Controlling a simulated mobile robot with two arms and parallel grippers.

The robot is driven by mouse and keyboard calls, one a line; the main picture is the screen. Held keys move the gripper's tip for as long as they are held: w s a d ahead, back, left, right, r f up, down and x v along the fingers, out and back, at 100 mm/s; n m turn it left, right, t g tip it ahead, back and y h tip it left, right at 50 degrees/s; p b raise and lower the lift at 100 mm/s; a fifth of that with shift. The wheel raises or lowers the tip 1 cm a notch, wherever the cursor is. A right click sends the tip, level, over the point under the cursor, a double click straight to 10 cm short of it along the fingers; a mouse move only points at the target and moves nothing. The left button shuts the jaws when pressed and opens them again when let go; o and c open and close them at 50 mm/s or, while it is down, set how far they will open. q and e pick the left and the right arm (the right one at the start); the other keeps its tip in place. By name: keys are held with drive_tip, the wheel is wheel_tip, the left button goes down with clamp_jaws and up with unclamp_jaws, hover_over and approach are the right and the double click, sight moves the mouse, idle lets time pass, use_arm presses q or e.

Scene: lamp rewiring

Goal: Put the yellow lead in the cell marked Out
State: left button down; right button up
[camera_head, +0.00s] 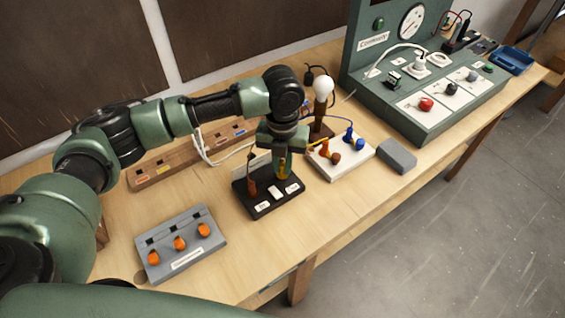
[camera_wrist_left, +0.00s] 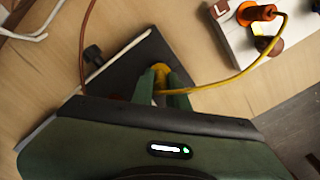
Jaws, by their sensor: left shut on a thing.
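My left gripper (camera_head: 283,172) points down over the right part of a black block with white labels (camera_head: 262,207). It is shut on the yellow plug of the yellow lead, which shows between the fingers in the left wrist view (camera_wrist_left: 160,76). The yellow cable (camera_wrist_left: 215,84) runs right to an orange plug (camera_wrist_left: 258,14) on the white board (camera_head: 350,165). The labels are too small to read, so I cannot tell which cell is Out. Whether the plug tip is in the block is hidden. A brown plug (camera_head: 252,188) stands at the block's left. My right gripper is not in view.
A grey panel with several orange knobs (camera_head: 180,243) lies front left. A wooden rack (camera_head: 165,178) is behind it. A bulb on a stand (camera_head: 323,92) rises behind the white board. A grey box (camera_head: 397,156) and a green console (camera_head: 420,125) stand right.

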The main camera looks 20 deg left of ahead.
sight(282, 164)
use_arm(q)
drive_tip(key=shift+f, duration=0.4)
drive_tip(key=c, duration=1.3)
unclamp_jaws()
drive_tip(key=shift+r, duration=0.1)
wheel_tip(282, 164, up, 8)
drive_tip(key=shift+f+b, duration=0.2)
drive_tip(key=shift+b, duration=0.5)
